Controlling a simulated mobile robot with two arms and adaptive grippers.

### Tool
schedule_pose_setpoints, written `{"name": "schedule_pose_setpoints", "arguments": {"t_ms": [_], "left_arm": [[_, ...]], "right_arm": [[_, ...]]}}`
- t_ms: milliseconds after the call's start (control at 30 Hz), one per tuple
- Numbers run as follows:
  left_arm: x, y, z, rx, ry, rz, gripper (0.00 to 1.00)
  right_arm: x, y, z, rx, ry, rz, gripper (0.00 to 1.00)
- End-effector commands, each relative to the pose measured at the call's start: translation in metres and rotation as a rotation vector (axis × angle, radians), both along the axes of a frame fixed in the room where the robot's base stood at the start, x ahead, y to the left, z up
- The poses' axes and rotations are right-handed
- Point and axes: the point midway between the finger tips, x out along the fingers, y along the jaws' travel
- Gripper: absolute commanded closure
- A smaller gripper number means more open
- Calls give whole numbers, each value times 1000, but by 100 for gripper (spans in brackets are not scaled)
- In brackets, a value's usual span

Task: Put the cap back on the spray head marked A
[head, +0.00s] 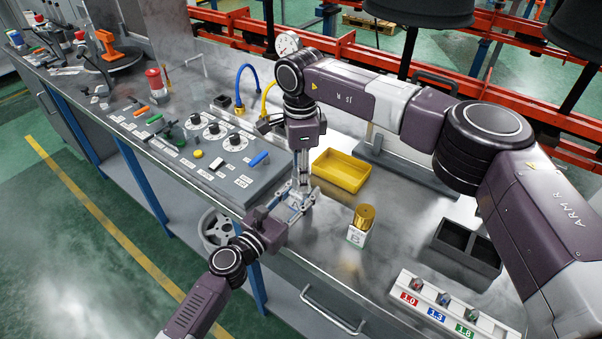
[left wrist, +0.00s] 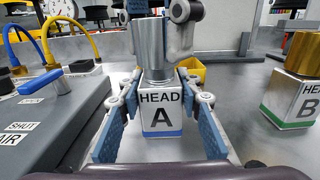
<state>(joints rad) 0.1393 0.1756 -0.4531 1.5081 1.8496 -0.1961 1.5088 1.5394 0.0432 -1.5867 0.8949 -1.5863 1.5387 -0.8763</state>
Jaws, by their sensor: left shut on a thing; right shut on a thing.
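The spray head marked A (left wrist: 162,122) is a white block with a blue stripe, upright in the left wrist view. My left gripper (left wrist: 160,102) is shut on it, with blue pads on both sides. A silver cylindrical cap (left wrist: 152,45) stands upright over the head's top. My right gripper (left wrist: 163,10) is shut on the cap's upper part from above. The cap's lower end meets the head's top in the picture; I cannot tell if it is seated. In the head view my right gripper (head: 303,180) points down and my left gripper (head: 290,207) largely hides the head.
Head B (head: 356,237) with a brass cap (head: 364,216) stands to the right. A yellow tray (head: 341,170) lies behind. A grey control panel (head: 232,170) is at the left. A dark divided bin (head: 467,248) and a numbered rack (head: 440,312) are farther right.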

Motion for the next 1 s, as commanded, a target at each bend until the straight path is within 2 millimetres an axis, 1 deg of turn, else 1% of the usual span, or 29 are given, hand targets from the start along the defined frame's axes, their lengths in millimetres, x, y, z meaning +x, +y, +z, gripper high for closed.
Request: {"name": "schedule_pose_setpoints", "arguments": {"t_ms": [533, 633, 767, 1000], "left_arm": [[0, 0, 0, 0, 0, 1, 100], [0, 0, 0, 0, 0, 1, 100], [0, 0, 0, 0, 0, 1, 100], [0, 0, 0, 0, 0, 1, 100]], "right_arm": [[0, 0, -11, -1, 0, 0, 87], [0, 0, -10, -1, 0, -30, 87], [0, 0, -10, -1, 0, -192, 87], [0, 0, -10, 0, 0, -659, 87]]}}
